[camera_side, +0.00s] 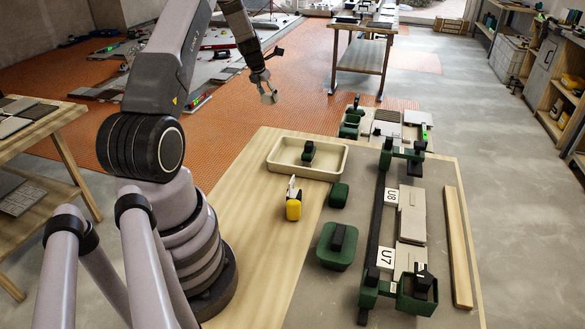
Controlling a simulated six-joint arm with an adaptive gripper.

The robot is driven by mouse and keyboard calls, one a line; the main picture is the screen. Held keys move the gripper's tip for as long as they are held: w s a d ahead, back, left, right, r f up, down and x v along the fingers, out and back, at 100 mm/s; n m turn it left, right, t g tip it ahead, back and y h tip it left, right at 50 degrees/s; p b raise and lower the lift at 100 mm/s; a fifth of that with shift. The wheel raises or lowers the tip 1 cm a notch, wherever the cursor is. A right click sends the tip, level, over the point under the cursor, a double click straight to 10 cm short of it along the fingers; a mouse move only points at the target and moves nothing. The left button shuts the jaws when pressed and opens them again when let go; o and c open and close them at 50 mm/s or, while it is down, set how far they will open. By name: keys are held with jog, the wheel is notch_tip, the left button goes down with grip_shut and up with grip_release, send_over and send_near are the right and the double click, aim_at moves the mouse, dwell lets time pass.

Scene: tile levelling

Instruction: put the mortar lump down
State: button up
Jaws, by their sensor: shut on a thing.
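My gripper (266,88) hangs in the air in the upper middle of the picture, pointing down. It is shut on a small pale grey lump, the mortar lump (270,98), which shows at its fingertips. The fingers are small in this view, so their exact grip on the lump is hard to make out. In the picture the lump is above and left of the cream tray (332,172), clear of the table (235,215).
A dark green block with a black handle (308,152) is in the tray. A yellow-handled tool (293,207) and green blocks (338,195) stand nearby. At right, a dark rail holds U7 (385,258) and U8 (391,197) labels beside pale tiles (412,215) and a wooden strip (457,245).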

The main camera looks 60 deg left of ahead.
jog(key=shift+s+d+m, duration=0.3)
jog(key=shift+d+m, duration=0.1)
jog(key=shift+m, duration=0.1)
jog(key=s+d+f+m+h, duration=0.1)
jog(key=s+d+m+h, duration=0.2)
jog(key=d+m, duration=0.3)
jog(key=r+m+g+h, duration=0.15)
jog(key=m+g, duration=0.55)
jog(key=m, duration=1.8)
send_over(242, 194)
jog(key=shift+h, duration=0.25)
jog(key=f, duration=0.9)
jog(key=a+f, duration=0.1)
jog(key=f, duration=0.4)
jog(key=shift+w+f, duration=0.15)
jog(key=shift+w, duration=0.25)
jog(key=shift+f, duration=0.3)
jog(key=shift+f, duration=0.1)
jog(key=o, duration=1.2)
